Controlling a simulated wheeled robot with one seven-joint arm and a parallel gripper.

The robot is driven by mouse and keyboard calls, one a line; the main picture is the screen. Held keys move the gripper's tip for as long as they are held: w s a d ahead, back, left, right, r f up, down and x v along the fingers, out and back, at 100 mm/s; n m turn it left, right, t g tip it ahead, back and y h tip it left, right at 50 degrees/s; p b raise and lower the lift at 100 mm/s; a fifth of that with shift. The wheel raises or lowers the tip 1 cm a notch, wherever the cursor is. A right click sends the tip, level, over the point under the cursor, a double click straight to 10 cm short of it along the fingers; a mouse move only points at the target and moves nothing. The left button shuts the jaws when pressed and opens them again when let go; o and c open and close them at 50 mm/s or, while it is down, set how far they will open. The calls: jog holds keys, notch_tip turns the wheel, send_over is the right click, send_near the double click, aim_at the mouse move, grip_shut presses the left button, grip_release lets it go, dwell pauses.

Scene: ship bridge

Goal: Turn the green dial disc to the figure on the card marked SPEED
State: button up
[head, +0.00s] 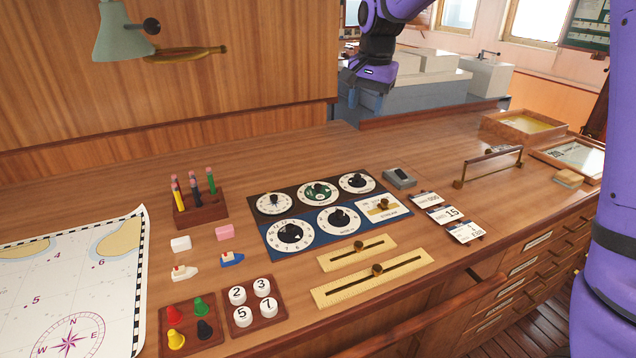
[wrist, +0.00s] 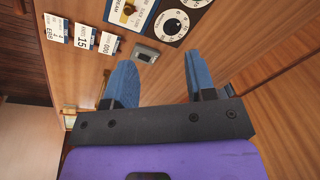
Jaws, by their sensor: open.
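The green dial disc (head: 318,193) is the middle one of the upper row on the dial panel. It has a white ring and a dark knob, and its reading is too small to make out. Three cards lie right of the panel: one with 000 (head: 426,199), one with 15 (head: 445,214) and a nearer one (head: 466,232). They also show in the wrist view, the 15 card (wrist: 84,35) in the middle; I cannot read which says SPEED. My gripper (wrist: 159,62) is open and empty, its blue fingers apart above the desk. In the head view it hangs high behind the panel.
Other dials, such as the lower left one (head: 291,233), surround the disc closely. A small grey box (head: 399,178) stands right of the panel.

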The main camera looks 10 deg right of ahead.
jog(key=w+a+f+m, duration=0.2)
jog(key=w+a+f, duration=0.2)
jog(key=w+f, duration=0.35)
jog(key=m+g, duration=0.1)
jog(key=g, duration=0.1)
send_near(318, 185)
jog(key=shift+h, duration=0.3)
jog(key=f, duration=0.9)
jog(key=shift+s+a, duration=0.1)
jog(key=shift+a, duration=0.15)
jog(key=shift+r, duration=0.1)
jog(key=c, duration=0.9)
